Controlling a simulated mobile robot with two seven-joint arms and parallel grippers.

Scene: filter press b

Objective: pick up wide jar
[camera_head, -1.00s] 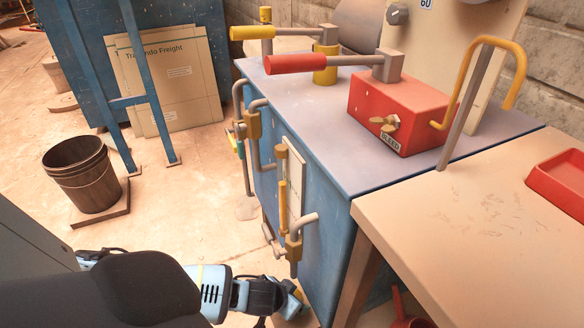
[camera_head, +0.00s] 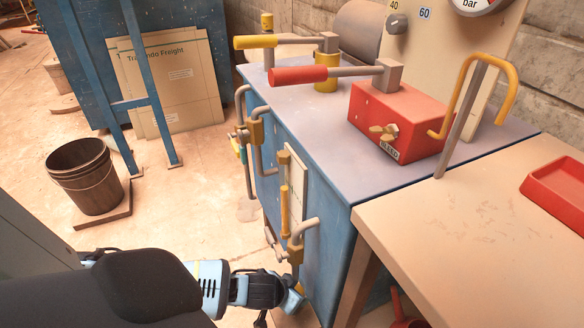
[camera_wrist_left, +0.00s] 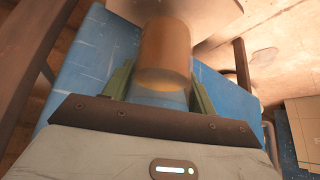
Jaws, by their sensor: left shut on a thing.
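In the left wrist view, a wide brown-orange cylinder (camera_wrist_left: 167,48), which looks like the wide jar, stands between the two greenish fingers of my left gripper (camera_wrist_left: 161,78). The gripper is shut on it. Its lower end looks paler and partly glassy. In the head view, my left gripper (camera_head: 290,300) is low at the bottom, beside the lower front of the blue cabinet. The jar cannot be made out clearly there. My right gripper is not in view.
The blue cabinet (camera_head: 325,240) carries a red box (camera_head: 398,122) and lever handles. Pipes and a yellow-handled valve (camera_head: 284,205) stick out from its front. A wooden table (camera_head: 470,225) with a red tray (camera_head: 560,185) adjoins it. A brown bucket (camera_head: 88,180) stands left; floor between is clear.

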